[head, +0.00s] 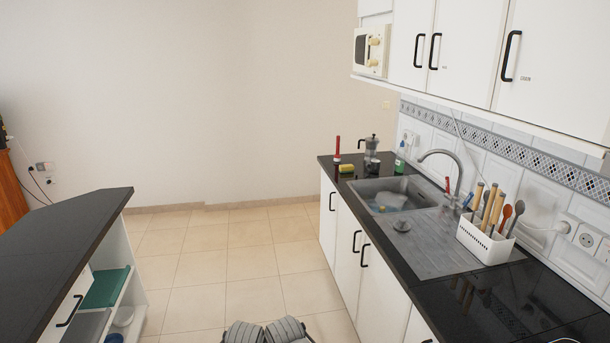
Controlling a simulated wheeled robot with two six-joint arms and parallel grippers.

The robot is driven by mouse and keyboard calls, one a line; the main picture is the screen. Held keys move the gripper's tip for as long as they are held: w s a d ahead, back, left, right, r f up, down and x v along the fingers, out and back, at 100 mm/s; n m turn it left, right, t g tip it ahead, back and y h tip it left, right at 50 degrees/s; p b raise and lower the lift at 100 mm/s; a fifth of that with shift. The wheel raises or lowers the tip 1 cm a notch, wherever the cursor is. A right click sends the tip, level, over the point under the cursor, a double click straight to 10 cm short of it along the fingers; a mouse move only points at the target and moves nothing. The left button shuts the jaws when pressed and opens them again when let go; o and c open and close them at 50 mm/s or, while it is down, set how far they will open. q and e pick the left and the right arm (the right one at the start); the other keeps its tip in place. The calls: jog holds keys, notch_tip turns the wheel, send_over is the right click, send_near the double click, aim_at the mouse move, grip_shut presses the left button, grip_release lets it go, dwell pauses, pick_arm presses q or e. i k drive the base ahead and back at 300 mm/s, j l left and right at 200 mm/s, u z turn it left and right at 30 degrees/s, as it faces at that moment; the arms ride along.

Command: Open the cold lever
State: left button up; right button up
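A grey tap (456,165) with a curved spout stands behind the sink, at the right of the head view. A small blue part (467,199) shows at the right of its base and looks like the cold lever. A small red part (447,185) shows to the left of the base. Both are too small to tell how they are turned. No water stream can be made out. Neither gripper shows; only grey parts of my own body are at the bottom edge, well away from the tap.
The sink basin (408,186) holds something pale and bluish. A white utensil rack (483,241) stands right of the tap. A green-labelled bottle (400,160) and a moka pot (371,145) stand left. Wall cupboards (465,45) overhang the counter. Tiled floor (225,265) is clear between the counters.

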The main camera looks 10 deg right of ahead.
aim_at(463, 207)
jog(key=i+z, duration=0.25)
jog(key=i, duration=0.15)
jog(key=i+j+z, duration=0.25)
jog(key=i, duration=0.15)
jog(key=i+j+z, duration=0.25)
jog(key=i, duration=0.15)
jog(key=i+j+z, duration=0.2)
jog(key=z, duration=0.3)
jog(key=i+j+z, duration=0.3)
jog(key=z, duration=0.15)
jog(key=i+j+z, duration=0.2)
jog(key=j+z, duration=0.15)
jog(key=z, duration=0.15)
jog(key=i+j+z, duration=0.1)
jog(key=j+z, duration=0.7)
jog(key=j, duration=0.2)
jog(key=j+z, duration=0.4)
jog(key=j, duration=0.2)
